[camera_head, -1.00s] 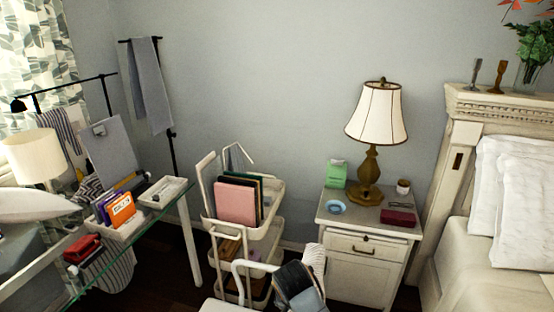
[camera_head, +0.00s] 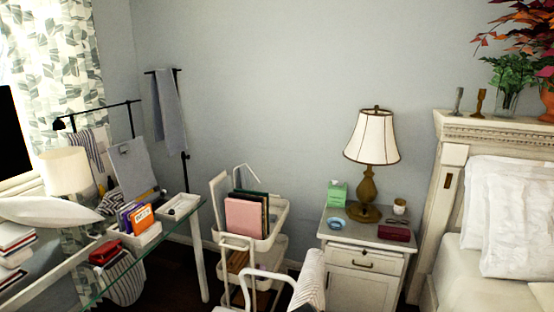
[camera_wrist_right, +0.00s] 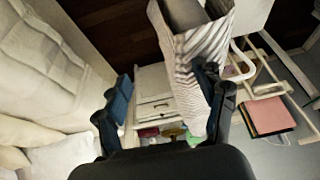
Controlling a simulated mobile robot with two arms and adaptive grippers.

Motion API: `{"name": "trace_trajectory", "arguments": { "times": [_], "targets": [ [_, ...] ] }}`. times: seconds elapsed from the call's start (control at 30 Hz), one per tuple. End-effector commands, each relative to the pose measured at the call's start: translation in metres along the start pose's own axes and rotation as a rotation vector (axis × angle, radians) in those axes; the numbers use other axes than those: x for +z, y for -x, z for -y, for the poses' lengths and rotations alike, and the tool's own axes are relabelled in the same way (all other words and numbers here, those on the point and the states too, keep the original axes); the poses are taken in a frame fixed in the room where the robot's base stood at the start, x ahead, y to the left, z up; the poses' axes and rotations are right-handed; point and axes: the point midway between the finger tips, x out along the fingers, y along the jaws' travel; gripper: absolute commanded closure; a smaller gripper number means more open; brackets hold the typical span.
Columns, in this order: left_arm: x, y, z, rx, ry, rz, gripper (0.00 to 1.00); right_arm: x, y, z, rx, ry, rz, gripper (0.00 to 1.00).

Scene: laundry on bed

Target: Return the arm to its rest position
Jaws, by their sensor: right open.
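My right gripper (camera_wrist_right: 163,98) shows in the right wrist view, its two dark fingers with blue pads spread apart. Nothing is clamped between them. A striped cloth (camera_wrist_right: 203,62) hangs beyond and beside the right finger; I cannot tell whether they touch. The cloth also shows at the bottom of the head view (camera_head: 312,279), draped on a white chair (camera_head: 262,275). Neither gripper shows in the head view, and my left gripper is in no view.
A white nightstand (camera_head: 362,262) with a lamp (camera_head: 372,150) stands beside the bed (camera_head: 448,275). A white cart (camera_head: 268,247) holds folders. A glass desk (camera_head: 105,272) is at left. In the wrist view, the bed (camera_wrist_right: 40,60) is left of the gripper.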

Motion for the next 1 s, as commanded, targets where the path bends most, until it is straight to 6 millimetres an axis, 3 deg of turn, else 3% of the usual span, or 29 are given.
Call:
{"name": "trace_trajectory", "arguments": {
  "times": [0.27,0.47,0.7,1.0],
  "targets": [
    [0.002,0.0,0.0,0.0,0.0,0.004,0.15,0.035,-0.006,-0.021,-0.037,0.039,0.033,0.3],
    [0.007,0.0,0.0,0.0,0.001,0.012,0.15,0.074,-0.008,-0.048,-0.073,0.087,0.061,0.3],
    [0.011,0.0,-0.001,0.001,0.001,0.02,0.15,0.149,0.011,-0.117,-0.116,0.197,0.083,0.3],
    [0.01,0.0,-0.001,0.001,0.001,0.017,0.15,0.199,0.049,-0.173,-0.121,0.32,0.071,0.3]
  ]
}}
